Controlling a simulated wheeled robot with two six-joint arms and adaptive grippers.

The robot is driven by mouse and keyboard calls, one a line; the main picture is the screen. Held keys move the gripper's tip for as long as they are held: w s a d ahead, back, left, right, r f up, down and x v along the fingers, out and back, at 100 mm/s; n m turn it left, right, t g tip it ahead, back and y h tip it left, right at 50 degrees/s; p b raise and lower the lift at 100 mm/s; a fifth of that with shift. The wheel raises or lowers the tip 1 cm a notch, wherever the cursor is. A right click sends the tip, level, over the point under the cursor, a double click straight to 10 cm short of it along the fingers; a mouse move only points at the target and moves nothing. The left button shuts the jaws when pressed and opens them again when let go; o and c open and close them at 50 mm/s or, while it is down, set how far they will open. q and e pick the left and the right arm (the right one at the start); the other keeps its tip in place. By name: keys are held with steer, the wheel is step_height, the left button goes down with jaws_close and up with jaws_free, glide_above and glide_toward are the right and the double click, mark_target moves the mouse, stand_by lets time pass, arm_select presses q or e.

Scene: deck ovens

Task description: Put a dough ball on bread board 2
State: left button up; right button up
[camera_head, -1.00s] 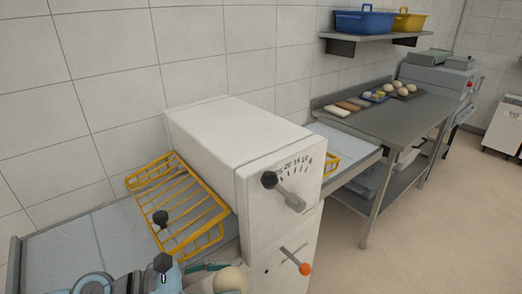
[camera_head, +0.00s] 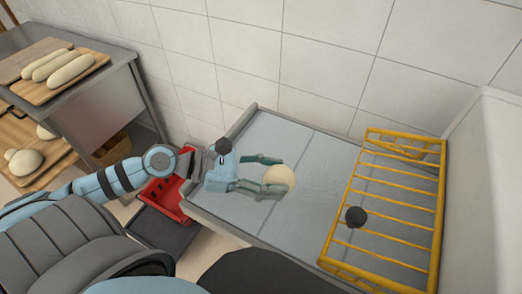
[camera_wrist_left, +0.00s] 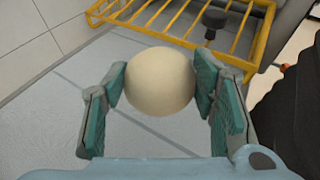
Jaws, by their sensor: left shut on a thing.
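A round, pale dough ball (camera_head: 279,178) is in the fingers of my left gripper (camera_head: 270,174), held over the grey sheeter bed. In the left wrist view the ball (camera_wrist_left: 160,80) sits between the two green-padded fingers (camera_wrist_left: 160,92), touching both. Wooden bread boards show at the far left of the head view: an upper one (camera_head: 42,97) with several long pale loaves, and a lower one (camera_head: 45,175) with round dough pieces. I cannot tell which is bread board 2. My right gripper is not in view.
The grey bed (camera_head: 255,135) has a raised rim. A yellow wire guard (camera_head: 395,205) with a black knob stands on its right, beside a white machine body (camera_head: 505,160). A red crate (camera_head: 165,198) is between the bed and the steel rack (camera_head: 120,90).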

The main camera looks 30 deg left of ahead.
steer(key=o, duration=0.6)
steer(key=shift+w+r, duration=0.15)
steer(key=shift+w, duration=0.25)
arm_select(q)
steer(key=w+a+r+n+t+y, duration=0.2)
steer(key=w+a+r+t, duration=0.15)
steer(key=w+r, duration=0.6)
steer(key=shift+n+g, duration=0.35)
steer(key=shift+n, duration=0.05)
steer(key=f+b, duration=0.2)
steer(key=f, duration=0.4)
steer(key=f+b, duration=0.3)
steer(key=f, duration=0.4)
steer(key=a+f+b, duration=0.1)
steer(key=f+b, duration=0.2)
steer(key=f, duration=0.4)
steer(key=shift+w+a+f, duration=0.1)
steer(key=shift+w, duration=0.15)
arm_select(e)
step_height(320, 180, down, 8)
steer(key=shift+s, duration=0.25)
arm_select(q)
steer(key=o, duration=1.1)
steer(key=shift+c, duration=0.2)
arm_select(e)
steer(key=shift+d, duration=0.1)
